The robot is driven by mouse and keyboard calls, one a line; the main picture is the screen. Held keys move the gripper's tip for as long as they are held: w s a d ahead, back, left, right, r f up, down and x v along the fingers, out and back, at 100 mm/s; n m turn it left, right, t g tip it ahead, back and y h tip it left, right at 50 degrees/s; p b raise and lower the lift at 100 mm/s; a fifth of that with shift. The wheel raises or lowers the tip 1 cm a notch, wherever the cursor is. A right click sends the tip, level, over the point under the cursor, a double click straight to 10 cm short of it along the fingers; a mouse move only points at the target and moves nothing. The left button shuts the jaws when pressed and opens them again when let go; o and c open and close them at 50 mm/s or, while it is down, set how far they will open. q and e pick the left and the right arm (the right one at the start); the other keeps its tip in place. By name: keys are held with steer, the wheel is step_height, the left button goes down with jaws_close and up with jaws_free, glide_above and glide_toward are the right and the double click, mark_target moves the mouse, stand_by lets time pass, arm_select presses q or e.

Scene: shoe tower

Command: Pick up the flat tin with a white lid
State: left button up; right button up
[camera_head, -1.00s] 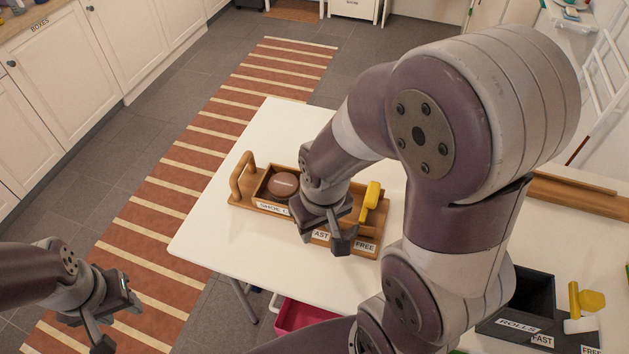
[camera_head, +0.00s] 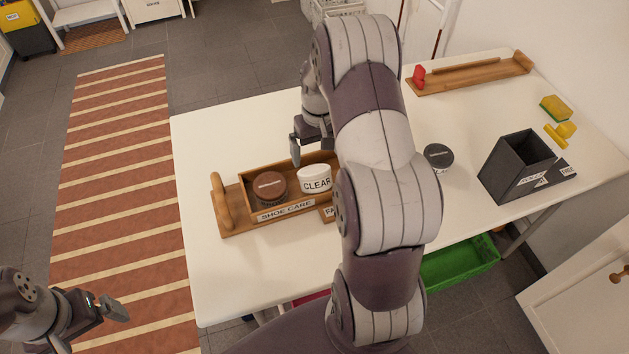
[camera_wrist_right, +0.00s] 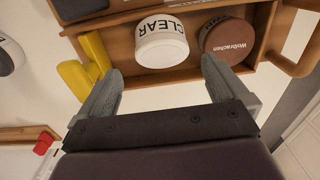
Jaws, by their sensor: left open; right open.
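The flat tin with a white lid (camera_head: 315,176), marked CLEAR, sits in the wooden caddy (camera_head: 250,225) beside a brown-lidded tin (camera_head: 270,185). In the right wrist view the white tin (camera_wrist_right: 161,45) is just beyond and between the fingers, with the brown tin (camera_wrist_right: 228,38) to its right. My right gripper (camera_head: 311,143) is open and empty, by the caddy's far side; it also shows in the wrist view (camera_wrist_right: 161,72). My left gripper (camera_head: 104,312) is open and empty at lower left, away from the table. My right arm hides the caddy's right part.
A yellow-handled item (camera_wrist_right: 88,65) lies left of the white tin in the wrist view. On the white table (camera_head: 200,150), a dark-lidded tin (camera_head: 438,156) and a dark grey bin (camera_head: 515,165) stand right. A wooden tray (camera_head: 470,75) lies behind. The table's left end is clear.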

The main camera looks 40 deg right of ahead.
mark_target(315, 171)
steer(key=f, duration=0.7)
steer(key=f+p, duration=0.1)
steer(key=f, duration=0.2)
steer(key=shift+w+a+f, duration=0.1)
steer(key=shift+w+f, duration=0.2)
steer(key=shift+f, duration=0.05)
